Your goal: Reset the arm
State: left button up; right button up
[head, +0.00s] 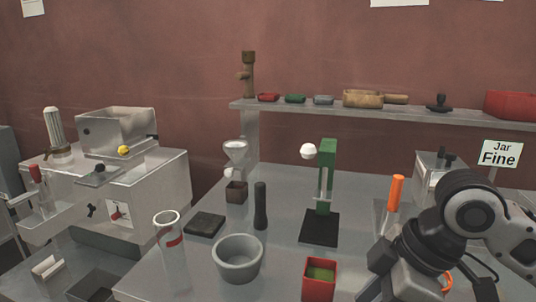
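My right arm comes in from the right edge, bent over the right part of the grey table (280,185). My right gripper (388,284) is low in the picture, pointing down toward the table's near side and cut by the bottom edge. Its fingertips are not clear, so I cannot tell whether it is open or shut or holds anything. It is just right of a red square container (320,281) with green contents. My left arm and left gripper are not in view.
A grey bowl (237,261), a clear cylinder (169,243), a dark pestle-like rod (260,206) and a green stand (326,178) occupy the table. An orange-handled tool (396,192) and a "Jar Fine" sign (501,154) are near my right arm. A machine (117,133) stands left.

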jog(key=s+a+f+m+t, duration=0.1)
jog(key=s+a+f+m, duration=0.1)
jog(key=f, duration=0.4)
jog(key=s+a+f+m+t, duration=0.1)
jog(key=s+a+f+m, duration=0.15)
jog(key=f, duration=0.25)
jog(key=s+d+f+m+h, duration=0.4)
jog(key=s+d+f+m, duration=0.4)
jog(key=s+d+f, duration=0.25)
jog(key=w+a+f+t+y, duration=0.2)
jog(key=w+a+f+t, duration=0.3)
jog(key=f+t, duration=0.1)
jog(key=shift+w+a+f+t, duration=0.25)
jog(key=shift+w+f+t, duration=0.1)
jog(key=shift+f+t, duration=0.05)
jog(key=shift+n, duration=0.25)
